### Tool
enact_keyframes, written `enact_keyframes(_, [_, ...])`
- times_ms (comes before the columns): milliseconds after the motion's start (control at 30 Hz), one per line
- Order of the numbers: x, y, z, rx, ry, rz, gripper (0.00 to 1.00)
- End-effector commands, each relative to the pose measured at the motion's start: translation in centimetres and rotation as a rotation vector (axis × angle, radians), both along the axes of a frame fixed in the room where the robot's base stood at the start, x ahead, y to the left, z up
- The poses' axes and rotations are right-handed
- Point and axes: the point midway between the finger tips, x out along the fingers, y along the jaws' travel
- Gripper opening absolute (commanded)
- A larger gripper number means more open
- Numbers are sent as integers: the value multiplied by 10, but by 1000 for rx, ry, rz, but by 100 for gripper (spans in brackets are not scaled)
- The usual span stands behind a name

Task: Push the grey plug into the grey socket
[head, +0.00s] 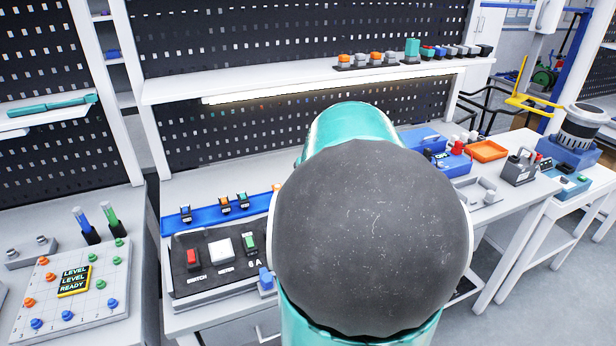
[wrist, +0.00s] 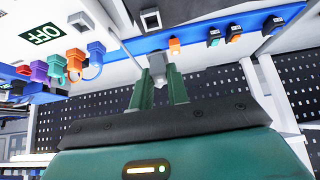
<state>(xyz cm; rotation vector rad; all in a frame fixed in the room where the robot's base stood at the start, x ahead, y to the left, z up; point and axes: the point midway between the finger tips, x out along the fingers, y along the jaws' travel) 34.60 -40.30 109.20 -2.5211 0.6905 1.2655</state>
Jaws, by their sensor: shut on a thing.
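My gripper (wrist: 160,76) shows in the wrist view with its two green fingers pointing up the picture. It is shut on the grey plug (wrist: 157,62), which shows as a small grey piece between and just beyond the fingertips. The plug is in front of the blue rail, just left of an orange piece. I cannot tell whether it touches the rail. In the head view my arm hides the gripper, plug and socket area.
The blue rail (head: 205,217) carries several small coloured pieces. A dark panel (head: 180,262) with a red and a white button stands before it. An orange tray (head: 487,150) is at right.

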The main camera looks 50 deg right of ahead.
Motion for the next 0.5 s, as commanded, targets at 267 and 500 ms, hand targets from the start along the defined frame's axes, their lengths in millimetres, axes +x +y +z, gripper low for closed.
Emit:
enact_keyframes(267, [5,-5,-32,5,2,-1,0])
enact_keyframes(500, [10,-7,-54,3,2,-1,0])
